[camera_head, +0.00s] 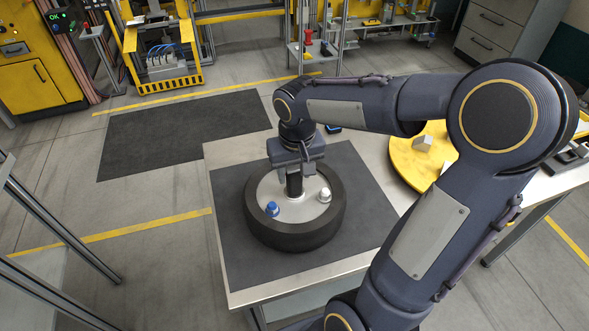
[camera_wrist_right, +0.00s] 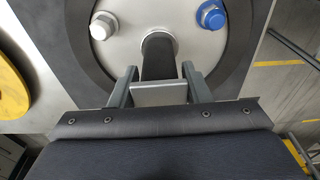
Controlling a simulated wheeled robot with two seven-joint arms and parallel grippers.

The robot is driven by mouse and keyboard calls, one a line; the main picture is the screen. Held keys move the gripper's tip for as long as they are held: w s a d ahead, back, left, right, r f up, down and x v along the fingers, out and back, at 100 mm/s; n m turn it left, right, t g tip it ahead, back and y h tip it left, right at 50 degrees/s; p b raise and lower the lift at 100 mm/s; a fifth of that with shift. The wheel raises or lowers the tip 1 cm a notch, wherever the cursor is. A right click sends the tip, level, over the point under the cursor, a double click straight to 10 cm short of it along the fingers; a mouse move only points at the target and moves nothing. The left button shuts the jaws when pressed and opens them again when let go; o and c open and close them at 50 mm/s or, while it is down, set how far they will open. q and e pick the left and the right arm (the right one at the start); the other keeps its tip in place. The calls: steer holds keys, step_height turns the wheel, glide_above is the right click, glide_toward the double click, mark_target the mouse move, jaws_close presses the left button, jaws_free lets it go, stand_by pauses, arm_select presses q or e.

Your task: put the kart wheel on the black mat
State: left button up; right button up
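The kart wheel (camera_head: 295,232), a black tyre with a pale metal disc, lies flat on the black mat (camera_head: 240,262) on the table. A dark upright post (camera_head: 294,187) stands at the wheel's centre. The disc carries a blue nut (camera_head: 272,209) and a white nut (camera_head: 325,195). My right gripper (camera_head: 297,168) is above the wheel at the post. In the right wrist view its two fingers (camera_wrist_right: 160,70) stand on either side of the post (camera_wrist_right: 158,55), with a visible gap on each side, so it looks open. My left gripper is not in view.
The pale table (camera_head: 240,297) has a yellow round plate (camera_head: 405,165) with a small grey block (camera_head: 423,144) to the right of the mat. Another dark mat (camera_head: 150,150) lies on the floor at the left. A shelf and yellow machines stand at the back.

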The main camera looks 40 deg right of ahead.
mark_target(297, 199)
steer(key=o, duration=0.3)
steer(key=shift+o, duration=0.2)
steer(key=shift+r, duration=0.15)
steer(key=r, duration=0.7)
steer(key=s+r+p, duration=0.1)
steer(key=r, duration=0.3)
steer(key=shift+s+a, duration=0.1)
steer(key=shift+a, duration=0.1)
steer(key=shift+s+r, duration=0.1)
steer(key=shift+r, duration=0.25)
steer(key=s+a+f+n+t+y, duration=0.1)
steer(key=s+a+f+t+y, duration=0.1)
steer(key=s+a+f, duration=0.2)
steer(key=s+a+f+n+t+y, duration=0.1)
steer(key=s+a+f+t+y, duration=0.1)
steer(key=s, duration=0.8)
steer(key=a+f, duration=0.1)
steer(key=a, duration=0.1)
steer(key=shift+a+f, duration=0.35)
steer(key=shift+f, duration=0.05)
steer(key=shift+s, duration=0.1)
